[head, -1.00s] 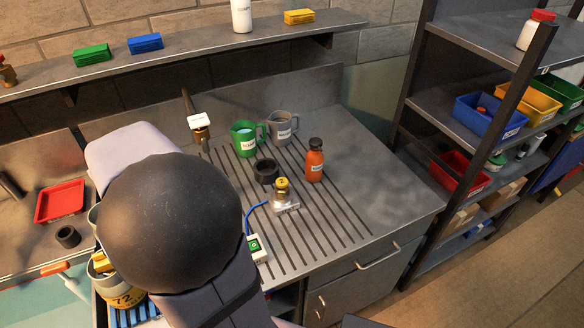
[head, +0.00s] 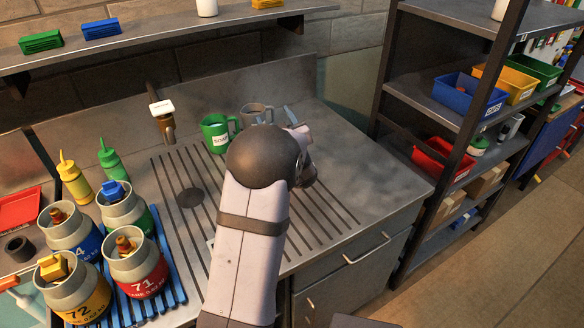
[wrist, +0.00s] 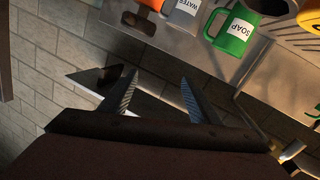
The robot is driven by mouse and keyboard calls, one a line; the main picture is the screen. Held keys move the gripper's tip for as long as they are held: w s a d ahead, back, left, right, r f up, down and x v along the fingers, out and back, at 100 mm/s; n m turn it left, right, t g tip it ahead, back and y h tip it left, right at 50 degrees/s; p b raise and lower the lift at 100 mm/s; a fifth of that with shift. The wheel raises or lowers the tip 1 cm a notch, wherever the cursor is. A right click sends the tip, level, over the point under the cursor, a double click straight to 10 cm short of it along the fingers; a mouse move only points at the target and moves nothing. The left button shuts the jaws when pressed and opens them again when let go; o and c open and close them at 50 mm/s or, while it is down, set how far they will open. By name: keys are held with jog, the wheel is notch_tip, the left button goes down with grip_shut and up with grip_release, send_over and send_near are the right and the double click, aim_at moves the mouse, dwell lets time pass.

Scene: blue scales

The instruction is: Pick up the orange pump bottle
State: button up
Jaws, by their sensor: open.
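The orange bottle (wrist: 152,4) shows only as an orange sliver at the top edge of the wrist view, beside the grey WATER mug (wrist: 185,8). In the head view it is hidden behind my arm. My gripper (wrist: 158,75) is open, with its two serrated fingers spread and nothing between them. It is apart from the bottle, which lies beyond the fingertips at the picture's top. In the head view my wrist covers the front of the gripper, above the right part of the drainboard.
A green SOAP mug (head: 216,134) and the grey mug (head: 257,113) stand at the back of the ribbed drainboard (head: 185,170). A tap (head: 164,122) rises to their left. Several labelled pots (head: 135,270) stand at the left. The counter's right end (head: 375,175) is clear.

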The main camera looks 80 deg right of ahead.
jog(key=s+f+m, duration=0.1)
jog(key=f, duration=0.1)
jog(key=s+d+f+m, duration=0.1)
jog(key=s+f, duration=0.1)
jog(key=s+d+f+m+h, duration=0.1)
jog(key=s+f, duration=0.1)
jog(key=shift+s+d+f+m+g+b, duration=0.1)
jog(key=shift+f+m+g+b, duration=0.25)
jog(key=shift+m+g, duration=0.05)
jog(key=shift+w+d+f, duration=0.1)
jog(key=shift+w+d, duration=0.2)
jog(key=shift+d, duration=0.2)
jog(key=shift+w+d+p, duration=0.3)
jog(key=shift+d+p, duration=0.25)
jog(key=shift+p, duration=0.1)
jog(key=shift+p+x, duration=0.75)
jog(key=shift+x, duration=1.2)
